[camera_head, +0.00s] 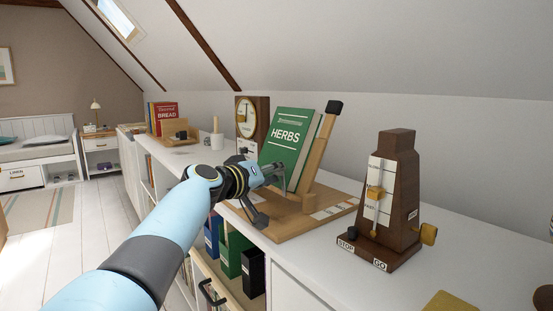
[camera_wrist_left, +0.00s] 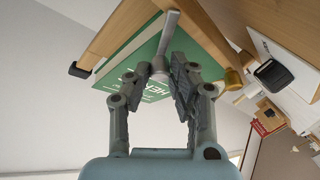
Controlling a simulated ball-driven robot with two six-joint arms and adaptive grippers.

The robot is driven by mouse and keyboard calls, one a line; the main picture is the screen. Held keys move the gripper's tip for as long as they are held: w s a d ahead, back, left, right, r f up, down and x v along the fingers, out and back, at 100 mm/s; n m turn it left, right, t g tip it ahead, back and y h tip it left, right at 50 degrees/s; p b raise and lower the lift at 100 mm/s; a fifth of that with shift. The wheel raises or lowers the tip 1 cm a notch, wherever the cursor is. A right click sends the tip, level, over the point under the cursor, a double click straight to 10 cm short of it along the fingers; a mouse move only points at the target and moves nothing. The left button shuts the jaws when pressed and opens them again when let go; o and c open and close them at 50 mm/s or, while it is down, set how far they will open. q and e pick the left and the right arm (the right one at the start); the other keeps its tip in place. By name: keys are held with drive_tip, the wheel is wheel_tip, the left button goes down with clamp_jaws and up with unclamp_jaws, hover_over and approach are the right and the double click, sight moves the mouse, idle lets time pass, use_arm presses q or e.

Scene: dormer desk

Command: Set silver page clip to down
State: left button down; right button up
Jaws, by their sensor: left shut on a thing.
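The silver page clip (camera_wrist_left: 167,38) shows in the left wrist view as a pale metal bar with a rounded end, in front of the green HERBS book. My left gripper (camera_wrist_left: 163,72) is shut on its end. In the head view my left gripper (camera_head: 272,174) is at the lower left edge of the green book (camera_head: 288,143), and it hides most of the clip there. The book leans on a wooden stand (camera_head: 290,222). My right gripper is in neither view.
A black-tipped wooden lever (camera_head: 322,140) rises at the stand's right side. A dark wooden metronome-like box (camera_head: 397,190) with brass knobs stands to the right. A clock (camera_head: 247,118) is behind the book. The white shelf top (camera_head: 470,240) has free room at the front right.

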use_arm(q)
drive_tip(key=n+y+p, duration=0.1)
drive_tip(key=n+p, duration=0.1)
drive_tip(key=a+f+n+y+p, duration=0.1)
drive_tip(key=n+p, duration=0.2)
drive_tip(key=w+a+n+g+y+p, duration=0.1)
drive_tip(key=n+p, duration=0.2)
drive_tip(key=shift+f, duration=0.25)
drive_tip(key=shift+a+f+n+g+y+p, duration=0.15)
drive_tip(key=shift+f+n+g+y+p, duration=0.2)
drive_tip(key=shift+n+p, duration=0.45)
drive_tip(key=shift+s+a+f+n+g+y+p, duration=0.15)
drive_tip(key=shift+f+n+g+y+p, duration=0.25)
drive_tip(key=shift+f+n+p, duration=0.55)
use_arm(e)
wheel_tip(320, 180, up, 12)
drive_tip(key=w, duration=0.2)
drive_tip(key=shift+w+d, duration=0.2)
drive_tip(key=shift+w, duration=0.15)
use_arm(q)
drive_tip(key=shift+r, duration=0.2)
drive_tip(key=c, duration=1.2)
unclamp_jaws()
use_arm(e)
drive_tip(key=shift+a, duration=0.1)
